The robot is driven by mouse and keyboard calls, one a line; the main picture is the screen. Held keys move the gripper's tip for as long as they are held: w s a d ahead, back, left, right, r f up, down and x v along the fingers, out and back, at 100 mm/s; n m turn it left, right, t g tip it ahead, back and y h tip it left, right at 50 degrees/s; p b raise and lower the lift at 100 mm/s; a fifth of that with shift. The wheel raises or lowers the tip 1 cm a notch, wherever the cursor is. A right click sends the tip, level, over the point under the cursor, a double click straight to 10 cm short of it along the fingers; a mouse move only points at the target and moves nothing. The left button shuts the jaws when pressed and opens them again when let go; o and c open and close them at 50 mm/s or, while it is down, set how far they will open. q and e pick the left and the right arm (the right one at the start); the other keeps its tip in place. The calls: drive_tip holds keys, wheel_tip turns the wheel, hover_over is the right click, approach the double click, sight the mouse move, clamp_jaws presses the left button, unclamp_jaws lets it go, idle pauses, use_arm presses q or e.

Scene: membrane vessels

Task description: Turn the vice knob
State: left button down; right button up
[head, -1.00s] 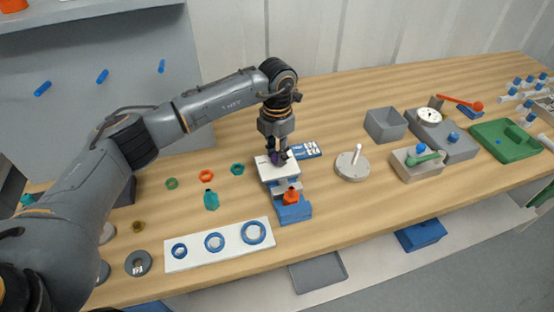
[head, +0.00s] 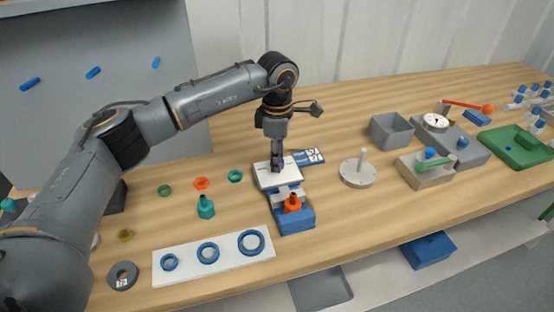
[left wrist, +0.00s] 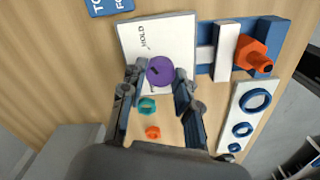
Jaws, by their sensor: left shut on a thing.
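The vice (head: 296,218) is a blue body with pale jaws, and an orange piece (head: 292,203) sits in it. A white plate (head: 265,178) marked HOLD forms its far end; it also shows in the left wrist view (left wrist: 175,32). A round purple knob (left wrist: 160,70) stands on this plate. My left gripper (head: 277,166) points down over the plate. In the left wrist view its fingers (left wrist: 160,80) are on either side of the purple knob, shut on it. In the head view the fingers mostly hide the knob. My right gripper is not in view.
A white board with blue rings (head: 262,254) lies in front to the left. A teal bottle-shaped piece (head: 206,207) and small rings stand near it. A blue card (head: 308,156) lies behind the plate. A grey disc with a peg (head: 357,174) is to the right.

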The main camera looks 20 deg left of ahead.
use_arm(q)
drive_tip(key=shift+m, duration=0.3)
idle(0.4)
drive_tip(key=c, duration=1)
unclamp_jaws()
wheel_tip(320, 180, up, 12)
drive_tip(key=shift+r, duration=0.1)
